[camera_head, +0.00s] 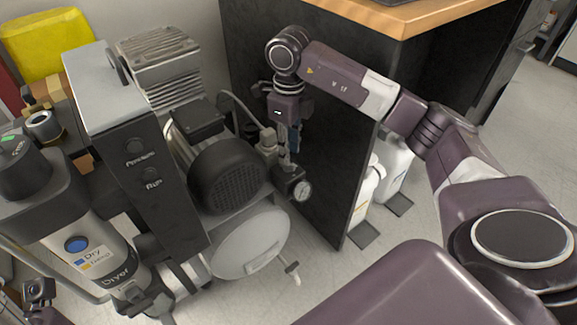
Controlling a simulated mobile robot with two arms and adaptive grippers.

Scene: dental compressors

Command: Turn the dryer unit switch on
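The dryer unit (95,245) stands at the lower left, a grey and black cylinder labelled "Dryer" with a blue round mark on its label. Beside it is a tall control box (150,215) with a dark front carrying two black round knobs or switches (134,147); their setting is too small to tell. My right gripper (289,158) points down beside the compressor's pressure gauge and fittings, right of the dryer and apart from it. Its fingers are small and dark, so their opening is unclear. Part of my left arm (39,290) shows at the bottom left corner; its fingers are not clear.
The compressor motor (228,175) and a white tank end (252,243) stand between the control box and my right gripper. A gauge (302,191) sits just below that gripper. A dark cabinet panel (335,150) is behind it, with white bottles (394,165) to the right.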

